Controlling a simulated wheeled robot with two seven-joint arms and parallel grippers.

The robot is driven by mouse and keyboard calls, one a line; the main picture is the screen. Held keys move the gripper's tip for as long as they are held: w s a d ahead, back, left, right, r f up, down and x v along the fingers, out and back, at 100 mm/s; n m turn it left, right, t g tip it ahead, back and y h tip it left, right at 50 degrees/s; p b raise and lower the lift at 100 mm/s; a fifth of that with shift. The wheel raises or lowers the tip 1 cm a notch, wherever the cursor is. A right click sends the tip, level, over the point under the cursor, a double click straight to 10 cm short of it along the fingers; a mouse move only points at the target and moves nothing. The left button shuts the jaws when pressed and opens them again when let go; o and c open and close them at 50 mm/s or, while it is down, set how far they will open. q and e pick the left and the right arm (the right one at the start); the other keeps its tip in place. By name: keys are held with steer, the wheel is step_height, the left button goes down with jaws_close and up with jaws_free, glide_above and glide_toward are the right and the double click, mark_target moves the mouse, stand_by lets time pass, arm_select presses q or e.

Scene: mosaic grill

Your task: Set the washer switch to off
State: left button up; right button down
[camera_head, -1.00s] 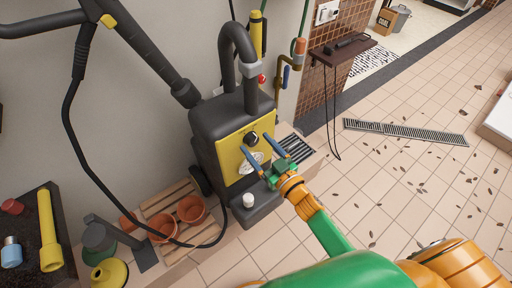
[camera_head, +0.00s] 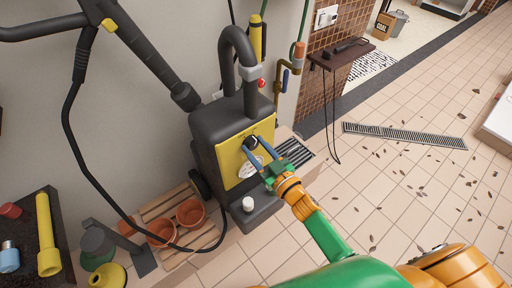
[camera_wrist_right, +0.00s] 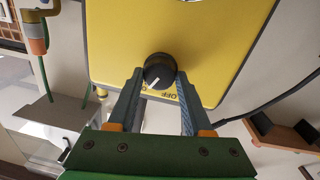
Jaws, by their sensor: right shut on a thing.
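The washer (camera_head: 212,128) is a dark grey upright machine with a yellow front panel (camera_head: 229,160). Its switch is a round black knob (camera_head: 251,142) on that panel; in the right wrist view the knob (camera_wrist_right: 159,71) shows a white pointer line aimed down and left. An "OFF" label (camera_wrist_right: 187,97) is printed below and right of the knob, upside down in that view. My right gripper (camera_head: 254,146) has its blue fingers on both sides of the knob, shut on it; the fingers also show in the right wrist view (camera_wrist_right: 158,82). My left gripper is not in view.
A black hose and spray lance (camera_head: 150,60) hang left of the washer. Terracotta pots (camera_head: 190,212) sit on a wooden pallet at its left. A small brown shelf (camera_head: 343,53) is on the wall. The tiled floor at right is open, with scattered leaves and a drain grate (camera_head: 404,135).

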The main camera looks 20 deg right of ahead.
steer(key=n+b, duration=0.1)
steer(key=n, duration=0.5)
steer(key=shift+f, duration=0.2)
steer(key=n+b, duration=0.1)
steer(key=n, duration=0.4)
steer(key=shift+a+y+b, duration=0.1)
steer(key=shift+y+b, duration=0.2)
steer(key=shift+y, duration=0.1)
steer(key=shift+n, duration=0.5)
steer(key=shift+c, duration=1.6)
jaws_free()
steer(key=shift+s, duration=0.15)
steer(key=v, duration=0.7)
steer(key=shift+f, duration=0.15)
